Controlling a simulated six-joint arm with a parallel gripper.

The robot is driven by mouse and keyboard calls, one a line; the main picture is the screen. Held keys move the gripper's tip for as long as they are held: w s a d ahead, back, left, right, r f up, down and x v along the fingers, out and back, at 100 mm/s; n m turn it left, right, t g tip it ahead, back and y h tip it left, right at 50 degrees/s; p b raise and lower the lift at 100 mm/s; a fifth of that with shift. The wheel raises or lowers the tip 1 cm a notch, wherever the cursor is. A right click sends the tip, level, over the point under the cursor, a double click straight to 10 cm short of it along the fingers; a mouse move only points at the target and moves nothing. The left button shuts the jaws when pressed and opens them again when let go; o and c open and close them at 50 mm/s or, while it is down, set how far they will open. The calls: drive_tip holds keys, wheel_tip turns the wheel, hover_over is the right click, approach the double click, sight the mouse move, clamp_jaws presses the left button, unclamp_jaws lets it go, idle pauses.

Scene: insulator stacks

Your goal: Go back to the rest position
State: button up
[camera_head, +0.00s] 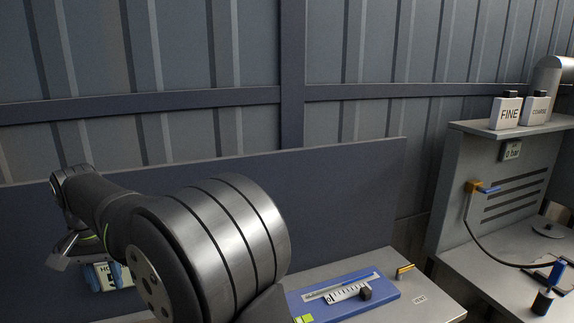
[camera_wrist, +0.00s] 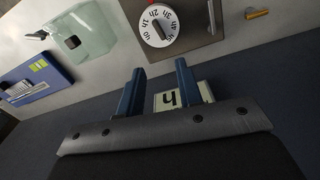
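My gripper (camera_wrist: 158,68) shows in the wrist view with its two blue fingers apart and nothing held between them. A small pale plate with dark characters (camera_wrist: 166,102) shows behind the fingers, partly covered by the right one. In the head view my gripper (camera_head: 108,276) is at the lower left, pointing down, partly hidden by my own arm. A pale plate with dark letters shows between its blue fingers there.
A white dial (camera_wrist: 158,26) on a metal panel lies beyond the fingertips. A greenish glass-like box (camera_wrist: 82,35) and a blue tray (camera_wrist: 35,82) are left of it. A grey bench unit (camera_head: 500,200) with FINE block (camera_head: 506,112) stands at the right.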

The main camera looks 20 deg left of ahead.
wheel_tip(320, 180, down, 9)
drive_tip(key=m, duration=0.6)
drive_tip(key=shift+d+r+m, duration=0.1)
drive_tip(key=shift+r+m, duration=0.1)
drive_tip(key=shift+m, duration=0.1)
drive_tip(key=shift+f, duration=0.65)
wheel_tip(320, 180, up, 12)
drive_tip(key=n, duration=1)
wheel_tip(320, 180, down, 17)
drive_tip(key=shift+f, duration=0.2)
drive_tip(key=shift+c, duration=0.4)
clamp_jaws()
